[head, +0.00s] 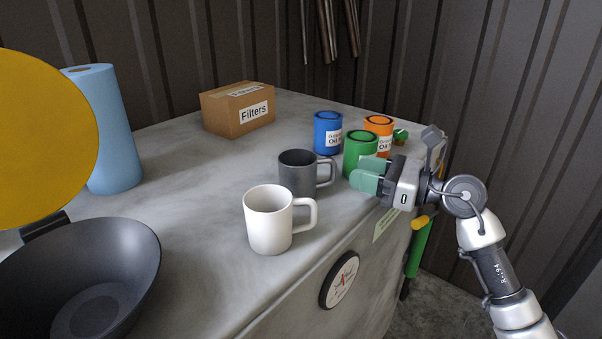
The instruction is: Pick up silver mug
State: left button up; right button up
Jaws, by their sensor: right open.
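A dark grey mug (298,177), the closest match to the silver mug, stands upright on the grey counter (190,186). Its handle points right, toward my right gripper. A white mug (268,222) stands in front of it and covers part of its lower left side. My right gripper (366,175) is open with green fingertips. It is just right of the grey mug's handle, apart from it and empty, in front of the green can. My left gripper is not in view.
Green (360,147), blue (327,134) and orange (379,128) cans stand close behind my right gripper. A Filters box (237,112) and a blue paper roll (107,130) stand further back. A dark bowl (128,261) is at the front left. The counter's middle is clear.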

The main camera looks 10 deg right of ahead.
aim_at(308, 177)
jog(key=p+x, duration=0.2)
jog(key=x, duration=0.1)
jog(key=p+x, duration=0.1)
jog(key=x, duration=0.1)
jog(key=shift+s+r, duration=0.1)
jog(key=shift+r, duration=0.25)
jog(key=shift+w+a+f, duration=0.15)
jog(key=shift+w+a, duration=0.05)
jog(key=shift+a, duration=0.1)
jog(key=shift+d, duration=0.15)
jog(key=shift+c, duration=0.4)
grip_shut()
